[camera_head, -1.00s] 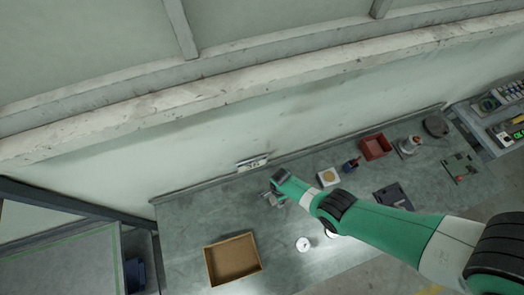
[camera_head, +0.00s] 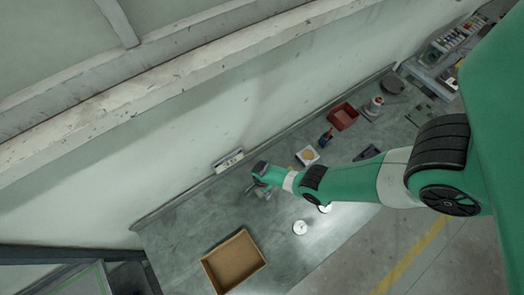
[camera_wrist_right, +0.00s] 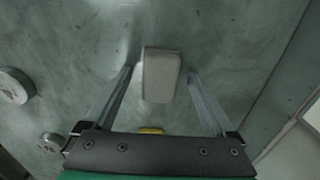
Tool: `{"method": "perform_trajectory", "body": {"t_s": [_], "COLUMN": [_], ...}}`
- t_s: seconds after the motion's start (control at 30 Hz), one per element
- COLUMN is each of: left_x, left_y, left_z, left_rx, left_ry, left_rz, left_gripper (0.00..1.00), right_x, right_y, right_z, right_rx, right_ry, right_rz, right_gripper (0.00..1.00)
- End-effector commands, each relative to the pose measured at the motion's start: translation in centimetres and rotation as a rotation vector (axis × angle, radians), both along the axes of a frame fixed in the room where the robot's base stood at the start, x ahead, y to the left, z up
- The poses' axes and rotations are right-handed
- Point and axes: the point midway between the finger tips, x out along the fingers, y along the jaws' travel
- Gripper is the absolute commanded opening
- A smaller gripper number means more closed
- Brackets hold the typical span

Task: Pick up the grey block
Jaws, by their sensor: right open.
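The grey block (camera_wrist_right: 162,76) is a pale, rounded rectangular piece in the right wrist view. It lies on the green-grey bench top between the tips of my right gripper's fingers. My right gripper (camera_wrist_right: 160,74) is open, with one finger on each side of the block and gaps visible on both sides. I cannot tell how far the fingers are above the bench. In the head view my right gripper (camera_head: 258,190) is over the bench near the wall, and the block cannot be made out there. My left gripper is not in view.
An open brown tray (camera_head: 252,250) lies at the front left of the bench (camera_head: 185,235). A white round piece (camera_head: 300,227) is right of it. The wall runs behind.

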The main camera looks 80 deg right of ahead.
Motion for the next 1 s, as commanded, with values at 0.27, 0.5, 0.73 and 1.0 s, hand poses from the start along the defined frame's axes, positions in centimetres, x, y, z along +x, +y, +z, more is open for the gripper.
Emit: {"method": "perform_trajectory", "body": {"t_s": [0.27, 0.5, 0.73, 1.0], "left_x": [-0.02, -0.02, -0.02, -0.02], "left_y": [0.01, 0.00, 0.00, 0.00], "left_z": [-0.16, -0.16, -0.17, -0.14], "left_rx": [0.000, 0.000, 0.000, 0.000], "left_ry": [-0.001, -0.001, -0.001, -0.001], "left_rz": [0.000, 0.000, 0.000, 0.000], "left_gripper": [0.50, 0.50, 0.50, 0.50], "right_x": [0.03, 0.03, 0.02, 0.04], "right_y": [0.02, 0.02, 0.02, 0.02], "right_z": [-0.19, -0.19, -0.20, -0.15], "right_rx": [0.000, 0.000, 0.000, -0.001], "right_ry": [0.000, 0.000, 0.000, -0.001], "right_rz": [0.001, 0.001, 0.001, 0.001], "right_gripper": [0.83, 0.40, 0.00, 0.00]}}
